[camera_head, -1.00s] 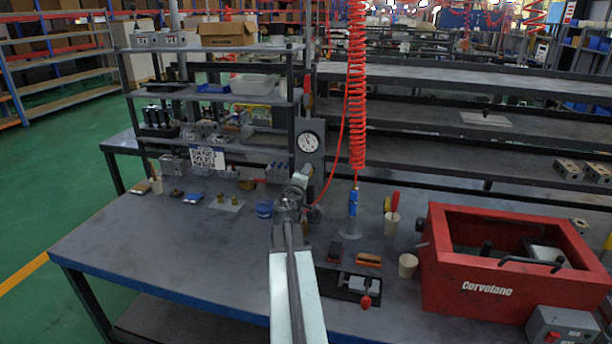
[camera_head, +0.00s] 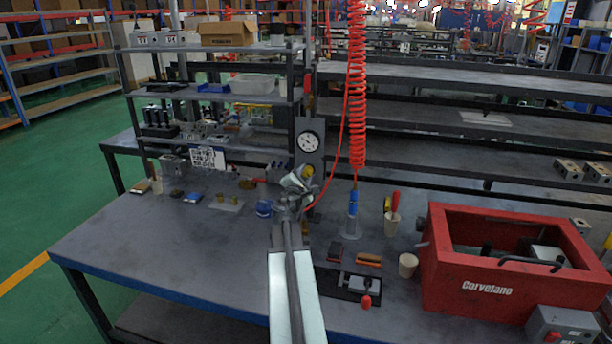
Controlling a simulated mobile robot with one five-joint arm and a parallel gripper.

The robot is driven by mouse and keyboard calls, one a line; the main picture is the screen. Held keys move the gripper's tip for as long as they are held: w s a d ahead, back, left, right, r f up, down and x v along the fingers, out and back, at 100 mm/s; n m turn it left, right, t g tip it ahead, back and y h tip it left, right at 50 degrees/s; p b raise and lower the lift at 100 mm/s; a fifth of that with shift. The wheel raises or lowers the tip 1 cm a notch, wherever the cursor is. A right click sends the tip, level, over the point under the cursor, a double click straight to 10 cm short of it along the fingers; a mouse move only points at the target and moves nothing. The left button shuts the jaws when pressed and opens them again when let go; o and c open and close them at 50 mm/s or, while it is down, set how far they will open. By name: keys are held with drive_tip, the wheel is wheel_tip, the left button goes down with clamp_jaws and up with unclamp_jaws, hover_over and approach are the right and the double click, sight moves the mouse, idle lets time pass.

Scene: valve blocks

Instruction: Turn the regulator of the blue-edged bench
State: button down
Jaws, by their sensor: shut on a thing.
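The blue-edged bench (camera_head: 150,245) has a grey top and a blue front edge. A dark upright panel with a round white gauge (camera_head: 308,141) stands at its back. My gripper (camera_head: 303,178) is in front of this panel, below the gauge. It is shut on a small part there, which I take to be the regulator (camera_head: 308,171); a yellowish bit of it shows at the fingers. My wrist and fingers hide most of the regulator.
A red coiled hose (camera_head: 357,90) hangs right of the gauge. A red Corvolane box (camera_head: 485,290) fills the bench's right side. A blue round item (camera_head: 264,208) sits left of my wrist, and a black clamp fixture (camera_head: 345,285) lies right of my arm. The left front bench top is clear.

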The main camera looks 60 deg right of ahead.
drive_tip(key=shift+n, duration=1.1)
drive_tip(key=c, duration=1)
unclamp_jaws()
drive_tip(key=shift+a, duration=0.1)
drive_tip(key=v, duration=0.7)
drive_tip(key=shift+a, duration=0.25)
